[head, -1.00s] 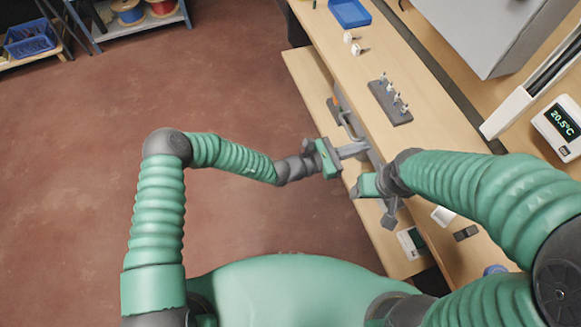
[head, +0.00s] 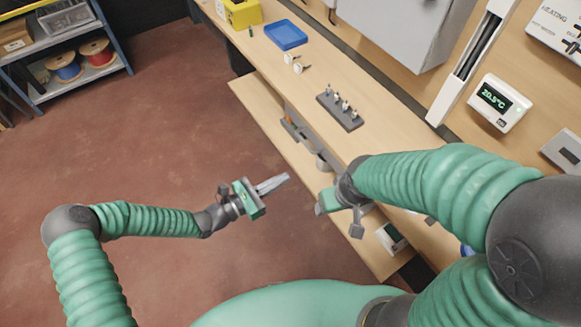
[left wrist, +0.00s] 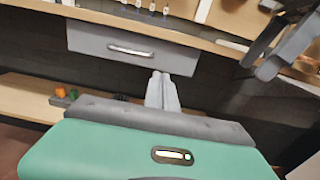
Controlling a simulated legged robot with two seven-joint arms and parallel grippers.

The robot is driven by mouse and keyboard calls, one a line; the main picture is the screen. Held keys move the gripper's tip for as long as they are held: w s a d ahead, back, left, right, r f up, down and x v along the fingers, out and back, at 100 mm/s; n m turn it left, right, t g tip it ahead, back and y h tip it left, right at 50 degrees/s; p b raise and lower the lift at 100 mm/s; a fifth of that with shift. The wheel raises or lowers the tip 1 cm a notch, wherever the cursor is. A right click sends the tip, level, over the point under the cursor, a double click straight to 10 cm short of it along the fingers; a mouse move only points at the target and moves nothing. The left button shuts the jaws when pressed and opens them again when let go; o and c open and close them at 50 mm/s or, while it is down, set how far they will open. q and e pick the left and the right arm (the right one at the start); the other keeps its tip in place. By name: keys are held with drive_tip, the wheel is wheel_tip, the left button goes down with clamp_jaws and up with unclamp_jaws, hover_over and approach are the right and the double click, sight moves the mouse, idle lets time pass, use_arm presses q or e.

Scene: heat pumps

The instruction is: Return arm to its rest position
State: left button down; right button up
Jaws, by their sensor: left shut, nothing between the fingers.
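My left gripper (head: 272,184) is on a green and grey arm reaching in from the left. Its fingers are together and empty, over the open floor to the left of the workbench (head: 330,62). The closed fingers also show in the left wrist view (left wrist: 162,90), pointing toward a grey drawer (left wrist: 130,50) with a metal handle. My right gripper (head: 345,208) hangs over the near edge of the bench, partly hidden by its own arm. I cannot tell whether its fingers are open or shut.
On the bench are a blue tray (head: 286,34), a yellow box (head: 240,12) and a dark block with several small fittings (head: 340,110). A lower shelf (head: 262,105) juts out below. A thermostat (head: 499,102) is on the right. The red floor (head: 140,150) is clear.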

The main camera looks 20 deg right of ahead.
use_arm(q)
drive_tip(key=s+a+f+m+g+y+p, duration=0.1)
drive_tip(key=s+a+m+g+y, duration=0.3)
drive_tip(key=s+m, duration=0.25)
drive_tip(key=s+a+m+g+y, duration=0.35)
drive_tip(key=s+m, duration=0.25)
drive_tip(key=s, duration=0.2)
drive_tip(key=a+r+m+t+y+p, duration=0.1)
drive_tip(key=a+r+m+y, duration=0.3)
drive_tip(key=a, duration=0.6)
drive_tip(key=a+r+m+t+y, duration=0.3)
drive_tip(key=a+r+m+y, duration=0.2)
drive_tip(key=a, duration=0.5)
drive_tip(key=shift+a+r+p, duration=0.3)
drive_tip(key=shift+r+p, duration=0.1)
drive_tip(key=shift+r, duration=0.45)
use_arm(e)
drive_tip(key=v, duration=0.3)
drive_tip(key=shift+w+d, duration=0.15)
use_arm(q)
drive_tip(key=shift+d+r+m+y, duration=0.1)
drive_tip(key=shift+d+m+y, duration=0.1)
drive_tip(key=shift+m+y, duration=0.05)
use_arm(e)
drive_tip(key=shift+d, duration=0.2)
use_arm(q)
drive_tip(key=shift+a, duration=0.1)
use_arm(e)
drive_tip(key=shift+a, duration=0.1)
